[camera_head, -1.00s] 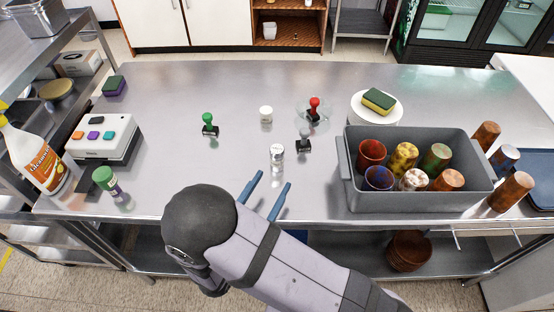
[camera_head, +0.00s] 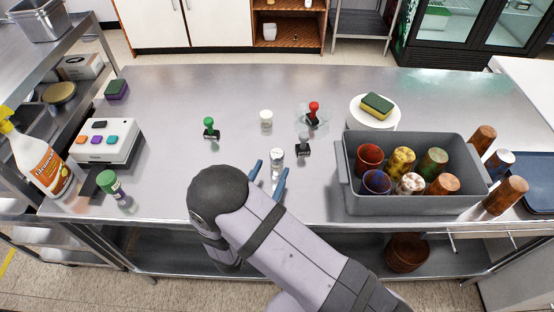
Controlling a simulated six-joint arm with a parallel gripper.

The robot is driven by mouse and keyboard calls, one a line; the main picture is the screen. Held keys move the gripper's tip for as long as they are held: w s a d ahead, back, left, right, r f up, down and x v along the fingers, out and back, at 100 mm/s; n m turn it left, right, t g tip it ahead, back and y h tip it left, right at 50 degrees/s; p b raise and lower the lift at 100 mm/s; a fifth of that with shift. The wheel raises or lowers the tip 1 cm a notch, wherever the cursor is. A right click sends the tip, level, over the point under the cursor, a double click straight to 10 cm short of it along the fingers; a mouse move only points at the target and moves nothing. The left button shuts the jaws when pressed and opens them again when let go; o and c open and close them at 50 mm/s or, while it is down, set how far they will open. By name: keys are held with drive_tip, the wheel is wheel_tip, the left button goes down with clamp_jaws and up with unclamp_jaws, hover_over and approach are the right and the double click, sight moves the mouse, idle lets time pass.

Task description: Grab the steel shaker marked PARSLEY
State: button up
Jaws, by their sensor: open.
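A small steel shaker (camera_head: 277,157) stands upright near the middle of the steel table. Its marking is too small to read. My gripper (camera_head: 269,168) is open, with its two blue fingers pointing away from me toward the shaker. The fingertips reach about the shaker's near side, one to its left and one to its right. I cannot tell whether either finger touches it. The near part of the space between the fingers is partly hidden by my arm.
A white-topped jar (camera_head: 266,118) stands behind. A grey stamp (camera_head: 303,146), red stamp (camera_head: 313,112) and green stamp (camera_head: 211,129) stand nearby. A grey bin (camera_head: 408,203) of tumblers is at right. A green-capped bottle (camera_head: 111,186) and button box (camera_head: 108,141) are left.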

sight(275, 166)
drive_tip(key=shift+f+p+x, duration=0.1)
drive_tip(key=shift+p+x, duration=0.55)
drive_tip(key=shift+x, duration=0.65)
drive_tip(key=shift+f+p+x, duration=0.15)
drive_tip(key=shift+p+x, duration=0.5)
drive_tip(key=shift+x, duration=0.7)
drive_tip(key=shift+d, duration=0.1)
drive_tip(key=c, duration=1.2)
